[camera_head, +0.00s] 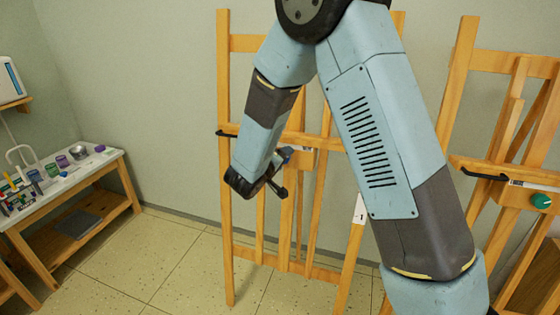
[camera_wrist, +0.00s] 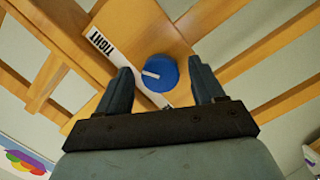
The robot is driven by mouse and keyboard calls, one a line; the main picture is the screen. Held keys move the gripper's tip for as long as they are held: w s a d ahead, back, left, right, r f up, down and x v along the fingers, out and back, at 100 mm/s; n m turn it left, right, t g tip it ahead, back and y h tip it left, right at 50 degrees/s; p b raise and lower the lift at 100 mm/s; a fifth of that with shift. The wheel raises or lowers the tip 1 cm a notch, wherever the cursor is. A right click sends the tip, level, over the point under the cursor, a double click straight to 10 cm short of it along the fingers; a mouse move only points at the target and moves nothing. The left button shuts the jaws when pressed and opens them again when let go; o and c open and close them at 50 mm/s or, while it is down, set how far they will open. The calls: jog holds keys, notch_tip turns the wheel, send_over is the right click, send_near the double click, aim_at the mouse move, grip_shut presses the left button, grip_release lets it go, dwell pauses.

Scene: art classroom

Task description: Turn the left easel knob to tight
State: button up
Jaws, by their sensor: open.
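The left easel (camera_head: 225,190) is wooden and stands behind my arm in the head view. Its blue round knob (camera_wrist: 161,72) shows in the wrist view, with a white pointer mark toward the picture's left. My gripper (camera_wrist: 160,66) is open, one finger on each side of the knob in the wrist view, with visible gaps. I cannot tell how far the fingertips are from the panel. In the head view my arm largely hides the knob area.
A second easel (camera_head: 455,95) with a green knob (camera_head: 541,201) stands at the right. A low table (camera_head: 100,163) with paint jars is at the left. A colourful palette picture (camera_wrist: 22,160) shows at the wrist view's lower left. Tiled floor is clear between table and left easel.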

jog(key=v, duration=1.3)
jog(key=shift+s+a, duration=0.2)
jog(key=shift+s, duration=0.1)
jog(key=s+d+r+m+g+h, duration=0.1)
jog(key=s+d+r+m+g, duration=0.3)
jog(key=d, duration=0.7)
jog(key=s+d+r+m+g+h, duration=0.1)
jog(key=s+d+r+g, duration=0.4)
jog(key=d, duration=0.6)
jog(key=s+d+r+y, duration=0.2)
jog(key=s+r+y, duration=0.2)
jog(key=s, duration=0.2)
jog(key=s+d+r+m+t+y, duration=0.1)
jog(key=s+d+r+y, duration=0.2)
jog(key=s, duration=0.4)
jog(key=shift+d+r+m+y, duration=0.15)
jog(key=shift+r+m+y, duration=0.15)
jog(key=shift+r+y, duration=0.6)
jog(key=shift+f, duration=0.2)
